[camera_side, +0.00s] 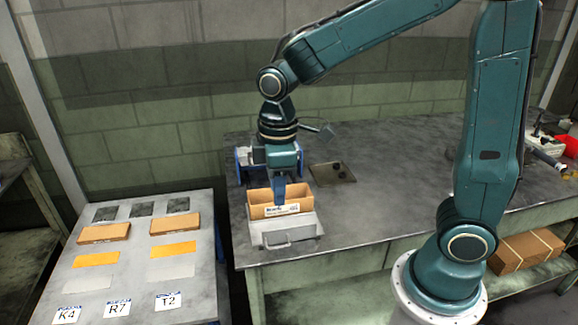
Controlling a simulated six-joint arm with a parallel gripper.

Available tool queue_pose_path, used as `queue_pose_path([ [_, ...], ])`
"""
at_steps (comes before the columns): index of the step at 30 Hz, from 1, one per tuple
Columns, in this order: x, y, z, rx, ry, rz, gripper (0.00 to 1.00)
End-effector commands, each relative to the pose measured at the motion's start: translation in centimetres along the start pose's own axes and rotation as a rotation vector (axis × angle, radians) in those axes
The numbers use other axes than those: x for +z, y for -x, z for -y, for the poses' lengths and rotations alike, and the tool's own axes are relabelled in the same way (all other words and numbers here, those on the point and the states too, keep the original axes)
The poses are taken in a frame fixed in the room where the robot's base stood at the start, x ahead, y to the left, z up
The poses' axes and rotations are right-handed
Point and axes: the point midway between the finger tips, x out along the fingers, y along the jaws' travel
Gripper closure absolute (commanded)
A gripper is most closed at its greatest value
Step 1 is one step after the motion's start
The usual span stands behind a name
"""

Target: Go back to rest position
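My gripper (279,197) points straight down at an open cardboard box (300,195) near the left front of the large workbench. The fingers show as one narrow blue-green shape at the box's near wall, so I cannot tell whether they are open or shut, or whether they touch the box. The box has a white label on its front and sits on a grey metal fixture (287,233) with a handle. Its inside is mostly hidden.
A grey table (137,275) at left holds flat boxes (105,233), orange and grey sheets, dark squares and cards K4, R7 and T2 (168,301). A blue-and-white device (243,160) stands behind my gripper. A dark plate (331,173) lies right of it. The bench's middle is clear.

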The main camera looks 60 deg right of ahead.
Motion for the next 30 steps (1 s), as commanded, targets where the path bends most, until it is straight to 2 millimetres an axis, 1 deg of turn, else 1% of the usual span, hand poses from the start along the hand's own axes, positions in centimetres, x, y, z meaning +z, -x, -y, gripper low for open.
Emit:
queue_pose_path([
  [5, 1.7, 2.1, 0.3, 0.032, -0.086, -0.049, 0.70],
  [9, 3.4, 4.0, 0.8, 0.061, -0.176, -0.099, 0.70],
  [16, 6.5, 6.5, 1.9, 0.104, -0.330, -0.188, 0.70],
  [22, 9.1, 8.1, 3.1, 0.136, -0.462, -0.269, 0.70],
  [30, 12.4, 9.2, 4.8, 0.168, -0.631, -0.379, 0.70],
])
